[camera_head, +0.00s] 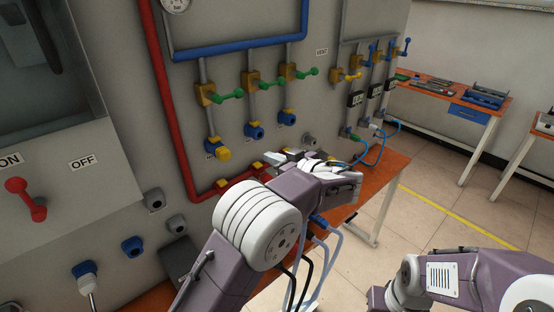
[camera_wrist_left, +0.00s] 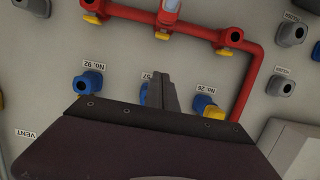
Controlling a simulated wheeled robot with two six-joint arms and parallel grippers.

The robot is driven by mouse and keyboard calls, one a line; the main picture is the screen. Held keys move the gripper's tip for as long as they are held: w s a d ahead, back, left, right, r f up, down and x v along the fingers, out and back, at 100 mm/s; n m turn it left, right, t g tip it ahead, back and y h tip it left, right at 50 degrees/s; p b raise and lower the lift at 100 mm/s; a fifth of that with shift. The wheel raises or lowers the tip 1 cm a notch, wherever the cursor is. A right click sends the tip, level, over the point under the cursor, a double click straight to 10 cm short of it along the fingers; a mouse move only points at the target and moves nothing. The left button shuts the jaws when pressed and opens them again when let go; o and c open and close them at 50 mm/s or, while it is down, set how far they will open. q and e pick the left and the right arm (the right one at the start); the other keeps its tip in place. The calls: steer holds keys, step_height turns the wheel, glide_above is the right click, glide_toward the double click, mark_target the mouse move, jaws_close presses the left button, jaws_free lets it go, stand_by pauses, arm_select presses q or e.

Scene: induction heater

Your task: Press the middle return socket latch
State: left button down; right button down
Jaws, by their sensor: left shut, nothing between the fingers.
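Red return sockets with yellow latches sit along the red pipe on the grey panel. In the left wrist view, the middle return socket (camera_wrist_left: 164,20) shows near the top edge with a pale plug-like piece in it, cut by the frame. The other return sockets, left (camera_wrist_left: 94,8) and right (camera_wrist_left: 232,37), flank it. My left gripper (camera_wrist_left: 160,78) is shut and empty, its fingers in front of the middle blue socket and covering much of it. In the head view my left gripper (camera_head: 272,158) is close to the panel and hides part of the red socket row.
Blue sockets, No. 92 (camera_wrist_left: 92,81) and No. 26 (camera_wrist_left: 203,103), stand on either side of the fingers. The red pipe (camera_wrist_left: 250,80) runs beside them. In the head view, green-handled valves (camera_head: 250,80) are above, and blue hoses (camera_head: 376,152) hang to the right.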

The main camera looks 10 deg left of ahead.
arm_select(q)
steer(key=p, duration=0.2)
glide_above(262, 175)
steer(key=shift+w+a+f, duration=0.1)
steer(key=shift+f, duration=0.7)
step_height(262, 175, down, 2)
steer(key=shift+f, duration=0.85)
